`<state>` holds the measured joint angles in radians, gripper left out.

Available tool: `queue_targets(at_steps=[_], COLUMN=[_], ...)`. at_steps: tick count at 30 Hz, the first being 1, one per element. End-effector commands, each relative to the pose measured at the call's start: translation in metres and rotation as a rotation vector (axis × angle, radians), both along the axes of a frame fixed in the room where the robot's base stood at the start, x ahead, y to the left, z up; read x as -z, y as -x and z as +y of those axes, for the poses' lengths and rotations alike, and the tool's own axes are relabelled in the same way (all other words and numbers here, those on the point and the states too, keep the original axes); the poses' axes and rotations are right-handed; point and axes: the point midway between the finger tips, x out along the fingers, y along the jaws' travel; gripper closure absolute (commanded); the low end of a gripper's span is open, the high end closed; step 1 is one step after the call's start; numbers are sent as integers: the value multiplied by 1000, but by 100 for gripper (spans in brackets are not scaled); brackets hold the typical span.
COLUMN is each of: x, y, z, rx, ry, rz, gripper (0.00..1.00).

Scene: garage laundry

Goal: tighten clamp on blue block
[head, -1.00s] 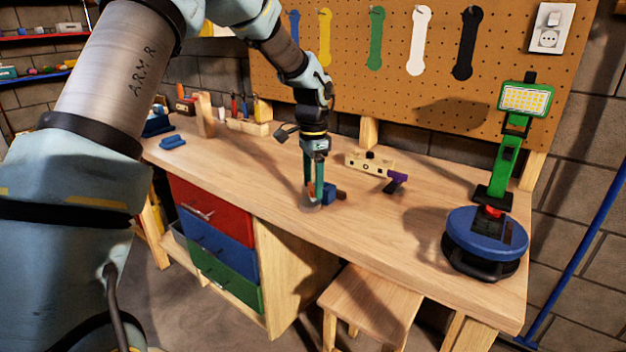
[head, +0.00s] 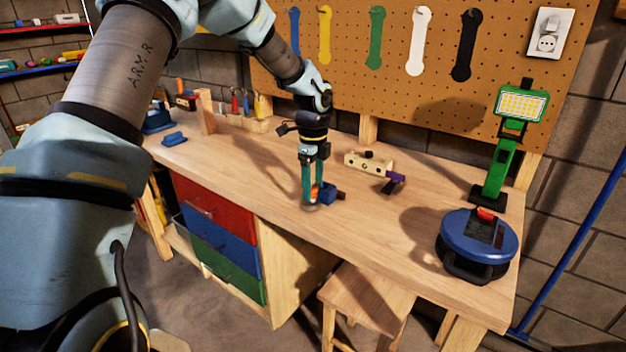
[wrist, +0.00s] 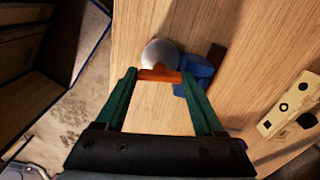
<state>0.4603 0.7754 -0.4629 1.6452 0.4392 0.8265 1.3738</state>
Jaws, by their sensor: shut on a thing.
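My gripper (head: 313,193) points down at the workbench, its green fingers shut on an orange bar (head: 316,190). In the wrist view, the orange bar (wrist: 160,75) spans the gap between the fingertips (wrist: 160,78). A round grey metal disc (wrist: 159,53) shows just beyond the bar. The blue block (wrist: 196,72) is right beside the bar, close to the right fingertip; it also shows in the head view (head: 328,195). A dark brown piece (wrist: 217,55) sticks out behind the blue block. How the bar, disc and block join as a clamp is partly hidden.
A pale wooden block with holes (head: 368,161) and a purple part (head: 394,180) lie to the right on the workbench (head: 400,230). A blue round device (head: 478,240) and a green lamp (head: 505,150) stand farther right. A tool rack (head: 235,122) is at left. A stool (head: 368,298) stands in front.

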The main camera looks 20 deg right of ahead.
Motion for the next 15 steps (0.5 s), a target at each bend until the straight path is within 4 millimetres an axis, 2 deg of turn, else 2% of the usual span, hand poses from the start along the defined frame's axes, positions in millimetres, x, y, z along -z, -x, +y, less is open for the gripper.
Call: queue_targets(at_steps=[6,15], x=[-2,-1], y=[0,1], z=[-1,-1], rx=[111,178], ry=[1,3], rz=[0,-1], gripper=[86,86])
